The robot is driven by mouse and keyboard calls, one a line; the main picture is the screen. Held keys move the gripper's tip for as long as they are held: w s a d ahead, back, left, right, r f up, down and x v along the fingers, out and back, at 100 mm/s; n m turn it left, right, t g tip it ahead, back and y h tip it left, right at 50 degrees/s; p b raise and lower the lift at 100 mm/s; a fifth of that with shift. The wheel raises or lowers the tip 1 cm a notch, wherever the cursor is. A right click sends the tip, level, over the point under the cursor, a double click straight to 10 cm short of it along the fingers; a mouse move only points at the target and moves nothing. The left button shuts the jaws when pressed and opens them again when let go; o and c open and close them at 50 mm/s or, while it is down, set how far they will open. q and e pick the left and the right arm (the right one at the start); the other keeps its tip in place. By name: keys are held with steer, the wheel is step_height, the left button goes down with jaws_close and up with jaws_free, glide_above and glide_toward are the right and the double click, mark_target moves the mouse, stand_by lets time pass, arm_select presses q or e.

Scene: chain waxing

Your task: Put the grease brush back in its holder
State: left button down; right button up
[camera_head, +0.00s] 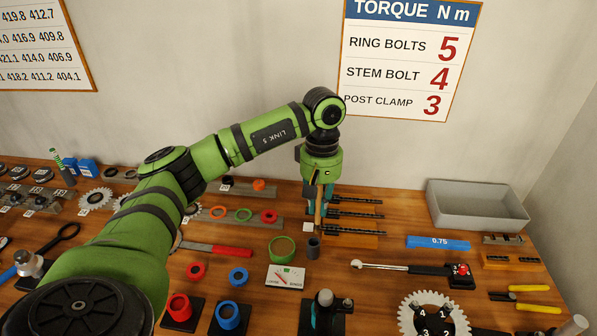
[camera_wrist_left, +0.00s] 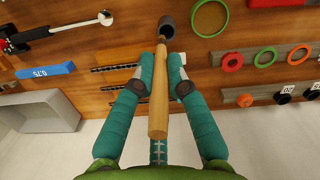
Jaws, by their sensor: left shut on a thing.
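The grease brush (camera_wrist_left: 158,100) has a pale wooden handle and shows between the teal fingers of my left gripper (camera_wrist_left: 157,78) in the left wrist view. My left gripper (camera_head: 319,200) is shut on the handle, which points down in the head view. A small dark grey cup (camera_head: 313,248), which looks like the holder, stands on the table just below the brush; it also shows in the left wrist view (camera_wrist_left: 168,27). The brush's lower end is at the cup's rim; I cannot tell whether it is inside. The bristles are hidden. My right gripper is not in view.
A green ring (camera_head: 282,250) and a small gauge card (camera_head: 286,277) lie close to the cup. Dark slim tools on wooden strips (camera_head: 350,240) lie just behind it. A torque wrench (camera_head: 410,268) lies to the right, and a grey bin (camera_head: 480,205) stands at the back right.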

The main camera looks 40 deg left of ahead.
arm_select(q)
steer(key=f+b, duration=0.1)
steer(key=f, duration=0.1)
steer(key=a+f+b, duration=0.1)
steer(key=shift+w+f+n, duration=0.2)
steer(key=shift+f+n, duration=0.2)
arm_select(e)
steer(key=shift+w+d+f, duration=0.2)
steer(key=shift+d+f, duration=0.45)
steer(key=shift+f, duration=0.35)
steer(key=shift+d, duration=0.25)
arm_select(q)
steer(key=shift+f+b, duration=0.15)
steer(key=shift+b, duration=0.35)
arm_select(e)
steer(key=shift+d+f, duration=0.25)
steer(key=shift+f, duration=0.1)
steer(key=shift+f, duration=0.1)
